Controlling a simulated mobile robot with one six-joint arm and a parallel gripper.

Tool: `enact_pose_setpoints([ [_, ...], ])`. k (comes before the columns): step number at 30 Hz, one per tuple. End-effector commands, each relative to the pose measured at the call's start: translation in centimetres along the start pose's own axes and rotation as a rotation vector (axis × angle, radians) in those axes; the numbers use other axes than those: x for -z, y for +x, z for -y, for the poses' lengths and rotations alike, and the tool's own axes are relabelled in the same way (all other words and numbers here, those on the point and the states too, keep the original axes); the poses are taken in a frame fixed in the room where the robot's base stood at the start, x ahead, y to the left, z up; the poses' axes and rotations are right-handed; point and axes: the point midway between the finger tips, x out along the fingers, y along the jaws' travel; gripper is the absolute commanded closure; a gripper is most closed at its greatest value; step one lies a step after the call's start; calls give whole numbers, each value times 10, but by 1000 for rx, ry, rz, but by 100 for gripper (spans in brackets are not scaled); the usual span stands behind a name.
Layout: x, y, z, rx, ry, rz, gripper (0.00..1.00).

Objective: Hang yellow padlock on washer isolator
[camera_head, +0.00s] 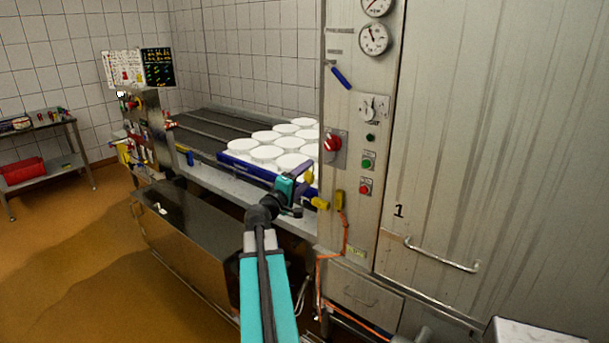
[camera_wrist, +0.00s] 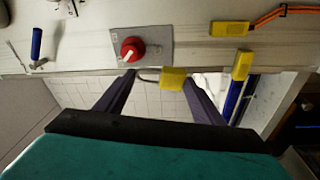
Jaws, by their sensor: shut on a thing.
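My gripper (camera_head: 304,187) is shut on a small yellow padlock (camera_head: 309,176), just in front of the machine's control panel. In the wrist view the padlock (camera_wrist: 174,79) sits by the tips of my dark fingers (camera_wrist: 160,82). Its thin shackle points left there, toward the isolator side. The washer isolator is a red rotary knob (camera_head: 334,142) on a grey plate, above and right of my gripper in the head view. In the wrist view the knob (camera_wrist: 131,49) is up and left of the padlock. The padlock appears apart from the isolator. The isolator's lock hole cannot be made out.
Two other yellow pieces, one on an orange cord (camera_head: 339,200) and one beside it (camera_head: 320,203), are close below my gripper. Green (camera_head: 367,163) and red buttons sit right of the isolator.

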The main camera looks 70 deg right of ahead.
Motion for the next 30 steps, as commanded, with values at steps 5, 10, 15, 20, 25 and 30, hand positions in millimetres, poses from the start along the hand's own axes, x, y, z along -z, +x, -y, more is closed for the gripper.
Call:
enact_pose_setpoints([
  [5, -3, 3, -2, -8, -3, 0, 65],
  [10, -3, 3, -1, -7, -2, 1, 65],
  [15, -3, 4, -2, -7, -2, 1, 65],
  [20, -4, 6, -1, -7, -3, 1, 65],
  [25, -4, 11, -1, -6, -3, 1, 65],
  [30, -5, 18, 0, -6, -3, 1, 65],
])
